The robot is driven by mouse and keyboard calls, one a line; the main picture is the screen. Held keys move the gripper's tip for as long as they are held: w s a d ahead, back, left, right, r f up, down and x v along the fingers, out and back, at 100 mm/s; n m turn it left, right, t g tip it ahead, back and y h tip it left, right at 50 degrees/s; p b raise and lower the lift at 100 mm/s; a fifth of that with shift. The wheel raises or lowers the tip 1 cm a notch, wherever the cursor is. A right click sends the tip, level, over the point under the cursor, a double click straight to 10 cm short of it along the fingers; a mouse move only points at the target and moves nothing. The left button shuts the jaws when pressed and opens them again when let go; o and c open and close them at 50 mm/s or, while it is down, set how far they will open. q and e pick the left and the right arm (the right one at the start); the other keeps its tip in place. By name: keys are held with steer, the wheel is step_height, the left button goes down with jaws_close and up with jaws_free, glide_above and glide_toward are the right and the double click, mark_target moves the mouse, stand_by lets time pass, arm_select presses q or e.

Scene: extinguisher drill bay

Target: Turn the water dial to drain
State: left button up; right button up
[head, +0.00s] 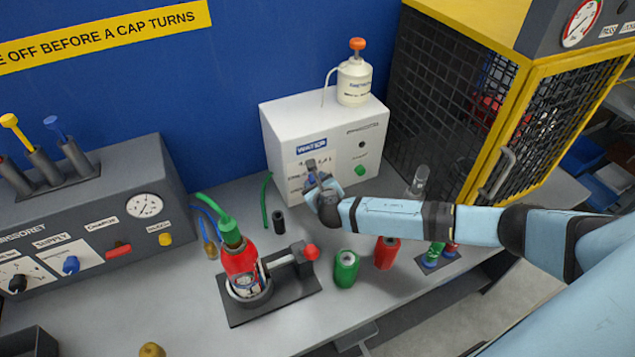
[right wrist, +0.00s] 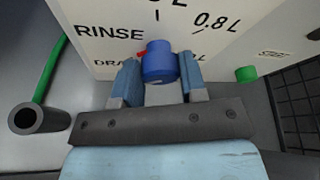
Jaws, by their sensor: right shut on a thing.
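The white water unit (head: 290,165) stands against the blue wall, labels on its front. Its blue water dial (right wrist: 159,67) shows in the right wrist view, with "RINSE" to its left, a partly covered "DRA..." label below that, and "0.8 L" at upper right. A small red mark on the dial's left side lies toward "RINSE". My right gripper (right wrist: 160,82) is shut on the dial, one finger on each side; in the head view my right gripper (head: 316,183) largely covers the dial. My left gripper is not in view.
A red extinguisher (head: 240,262) with a green hose sits in a dark stand. A green can (head: 346,268) and red can (head: 386,252) stand below my right arm. A green button (head: 360,171) is right of the dial. A mesh cage (head: 505,130) stands at right.

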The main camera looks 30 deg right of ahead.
steer(key=shift+w+r+n, duration=0.1)
steer(key=shift+n, duration=0.3)
stand_by(0.3)
steer(key=o, duration=0.9)
steer(key=shift+o, duration=0.2)
steer(key=shift+a, duration=0.1)
steer(key=b+v, duration=0.1)
steer(key=v, duration=1.2)
steer(key=shift+s+a+b, duration=0.25)
steer(key=shift+s+b, duration=0.1)
steer(key=shift+s, duration=0.05)
